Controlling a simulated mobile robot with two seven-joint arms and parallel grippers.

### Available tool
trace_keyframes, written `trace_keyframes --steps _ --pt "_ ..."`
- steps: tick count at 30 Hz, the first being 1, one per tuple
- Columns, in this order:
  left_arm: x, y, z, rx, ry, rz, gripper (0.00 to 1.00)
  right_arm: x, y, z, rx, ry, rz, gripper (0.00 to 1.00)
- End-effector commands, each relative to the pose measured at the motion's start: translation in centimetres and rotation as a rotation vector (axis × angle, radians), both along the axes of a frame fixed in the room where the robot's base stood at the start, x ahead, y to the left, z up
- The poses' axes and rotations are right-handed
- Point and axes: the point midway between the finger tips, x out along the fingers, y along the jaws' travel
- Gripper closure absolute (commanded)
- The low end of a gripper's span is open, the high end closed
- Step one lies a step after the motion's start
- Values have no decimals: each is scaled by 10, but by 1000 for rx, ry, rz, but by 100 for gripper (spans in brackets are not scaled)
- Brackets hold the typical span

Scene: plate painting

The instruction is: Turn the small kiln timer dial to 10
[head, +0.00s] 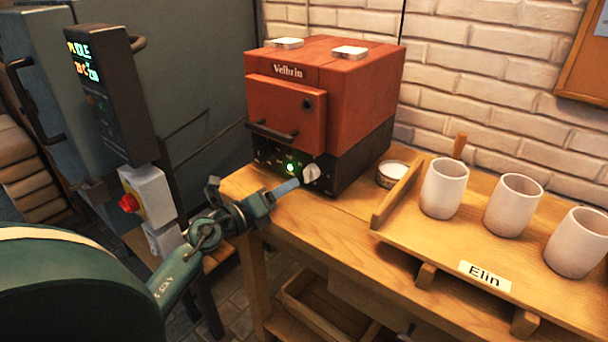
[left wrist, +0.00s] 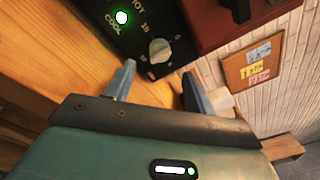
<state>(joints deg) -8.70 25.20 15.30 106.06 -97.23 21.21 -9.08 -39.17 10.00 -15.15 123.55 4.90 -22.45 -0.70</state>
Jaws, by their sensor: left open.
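The small kiln (head: 350,80) is a red box marked "Velhrin" with a black control panel on its lower front. Its timer dial (head: 311,173) is a pale knob at the panel's right side. In the left wrist view the dial (left wrist: 160,50) lies just beyond the space between the fingertips, apart from both fingers. A number that looks like 15 is printed near it; where the dial points is too small to tell. My left gripper (head: 293,185) is open and empty in front of the panel; its blue fingers also show in the left wrist view (left wrist: 158,75). My right gripper is not in view.
A green lamp (left wrist: 122,18) is lit beside the word COOL. A wooden board (head: 400,195) with several pale cups stands right of the kiln, near a small round tin (head: 392,174). A larger grey kiln (head: 190,70) with a display box (head: 105,90) stands left.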

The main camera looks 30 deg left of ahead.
Motion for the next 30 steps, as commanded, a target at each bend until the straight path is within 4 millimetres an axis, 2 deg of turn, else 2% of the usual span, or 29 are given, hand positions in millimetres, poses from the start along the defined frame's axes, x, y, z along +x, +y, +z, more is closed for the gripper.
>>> trace_keyframes --steps 1,6,12,24,30 --pt "11 -2 2 -5 -3 1 45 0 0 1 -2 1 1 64" --pt "42 -8 1 -4 -2 0 45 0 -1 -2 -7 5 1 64" --pt "64 -13 0 -4 -1 0 45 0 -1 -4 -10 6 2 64" --pt "70 -14 -1 -4 1 0 45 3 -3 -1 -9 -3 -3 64" --pt "70 -14 -1 -3 1 0 62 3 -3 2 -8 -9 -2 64"
